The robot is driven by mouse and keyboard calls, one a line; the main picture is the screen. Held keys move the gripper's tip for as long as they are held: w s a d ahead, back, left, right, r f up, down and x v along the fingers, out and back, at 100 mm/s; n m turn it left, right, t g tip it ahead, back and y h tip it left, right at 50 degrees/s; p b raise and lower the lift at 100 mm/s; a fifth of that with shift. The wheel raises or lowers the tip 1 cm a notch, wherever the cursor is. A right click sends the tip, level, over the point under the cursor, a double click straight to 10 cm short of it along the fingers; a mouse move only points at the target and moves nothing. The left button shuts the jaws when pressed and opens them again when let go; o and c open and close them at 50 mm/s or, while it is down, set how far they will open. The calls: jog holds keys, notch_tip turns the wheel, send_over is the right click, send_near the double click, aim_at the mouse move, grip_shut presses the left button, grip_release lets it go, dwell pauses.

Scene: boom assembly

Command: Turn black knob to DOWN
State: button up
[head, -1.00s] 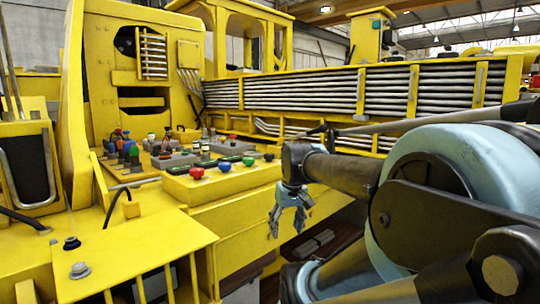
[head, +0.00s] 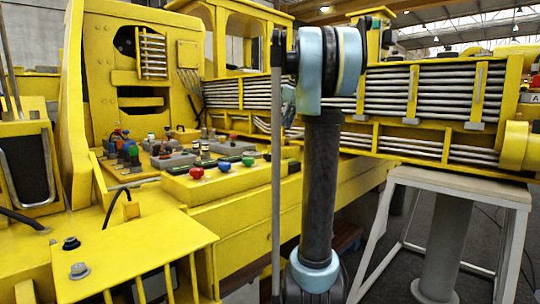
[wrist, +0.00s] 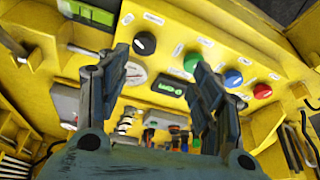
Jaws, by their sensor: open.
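The black knob (wrist: 144,43) sits on the yellow control panel (wrist: 215,35) in the wrist view, just above and to the right of the left fingertip. A small label is beside it, too blurred to read. In the head view the black knob (head: 267,157) is a small dark spot at the right end of the button row, close to my arm. My gripper (wrist: 162,62) is open and empty, its two fingers spread in front of the panel. It is not touching the knob. In the head view my arm largely hides the gripper.
A green button (wrist: 192,62), a blue button (wrist: 233,78) and a red button (wrist: 262,91) line the panel beside the knob. A round gauge (wrist: 136,74) and a green display (wrist: 170,87) are near the fingers. A white stand (head: 460,180) is at the right.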

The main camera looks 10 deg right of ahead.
jog(key=w+d+r, duration=0.1)
jog(key=w+r, duration=0.1)
jog(key=w, duration=0.1)
send_near(269, 154)
jog(key=shift+n, duration=0.4)
jog(key=x, duration=0.9)
jog(key=shift+w+d, duration=0.1)
jog(key=shift+w, duration=0.3)
jog(key=shift+d+r, duration=0.1)
jog(key=c, duration=1)
